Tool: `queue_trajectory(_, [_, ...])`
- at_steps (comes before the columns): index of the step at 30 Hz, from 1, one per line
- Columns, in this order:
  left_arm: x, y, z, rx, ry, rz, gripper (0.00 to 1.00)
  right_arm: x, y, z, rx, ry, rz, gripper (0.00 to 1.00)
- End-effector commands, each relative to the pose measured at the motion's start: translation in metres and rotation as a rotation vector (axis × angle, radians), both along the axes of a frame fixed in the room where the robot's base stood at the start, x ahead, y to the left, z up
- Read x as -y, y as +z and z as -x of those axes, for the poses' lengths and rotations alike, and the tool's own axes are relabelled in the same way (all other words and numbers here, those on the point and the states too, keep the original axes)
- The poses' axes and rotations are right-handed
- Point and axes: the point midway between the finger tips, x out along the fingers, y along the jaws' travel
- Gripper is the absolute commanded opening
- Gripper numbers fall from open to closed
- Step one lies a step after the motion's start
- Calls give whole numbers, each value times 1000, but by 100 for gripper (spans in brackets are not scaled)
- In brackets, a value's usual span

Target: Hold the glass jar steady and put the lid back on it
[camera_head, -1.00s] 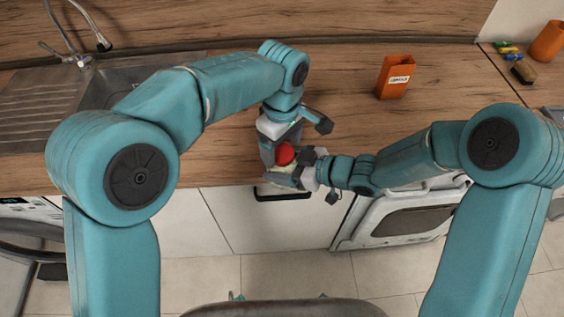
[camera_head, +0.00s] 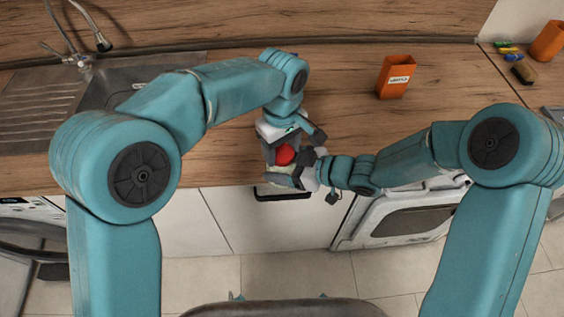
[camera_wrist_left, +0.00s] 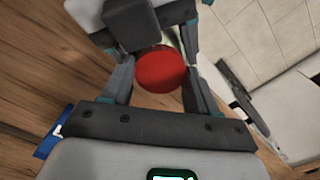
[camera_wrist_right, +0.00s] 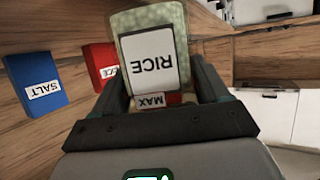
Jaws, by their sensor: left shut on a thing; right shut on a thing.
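A round red lid (camera_head: 285,155) is between the fingers of my left gripper (camera_head: 287,153), which is shut on it. The lid (camera_wrist_left: 163,70) shows its flat red face in the left wrist view. My right gripper (camera_head: 284,177) is shut on the glass jar (camera_wrist_right: 146,18). The jar has pale, grainy contents and a white RICE label that reads upside down in the right wrist view, with a small MAX tag below. In the head view the lid is right at the jar, which is mostly hidden by the grippers. I cannot tell whether lid and jar touch.
An orange container (camera_head: 396,77) stands on the wooden worktop (camera_head: 345,85), with a sink (camera_head: 130,80) at left. A blue SALT box (camera_wrist_right: 36,82) and a red box (camera_wrist_right: 101,62) show in the right wrist view. The worktop around the orange container is clear.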

Motion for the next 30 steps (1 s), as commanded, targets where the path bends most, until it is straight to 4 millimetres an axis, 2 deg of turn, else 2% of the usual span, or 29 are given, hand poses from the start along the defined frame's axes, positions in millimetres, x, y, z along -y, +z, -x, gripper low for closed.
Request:
queue_trajectory(3, [0, 0, 0, -1, -57, 0, 22, 0, 1, -1, 1, -1, -1, 0])
queue_trajectory(9, [0, 0, 0, -1, -57, 0, 22, 0, 1, -1, 1, -1, -1, 0])
queue_trajectory(10, [0, 0, 0, -1, -56, 0, 62, 0, 1, -1, 1, -1, -1, 0])
queue_trajectory(12, [0, 0, 0, -1, -56, 0, 84, 0, 1, -1, 1, -1, -1, 0])
queue_trajectory(21, [0, 2, 0, 0, -55, 0, 84, 0, 1, 0, 1, -1, -2, 0])
queue_trajectory(30, [0, 39, 0, 3, -54, 0, 84, 0, 1, 0, 1, -1, -2, 0])
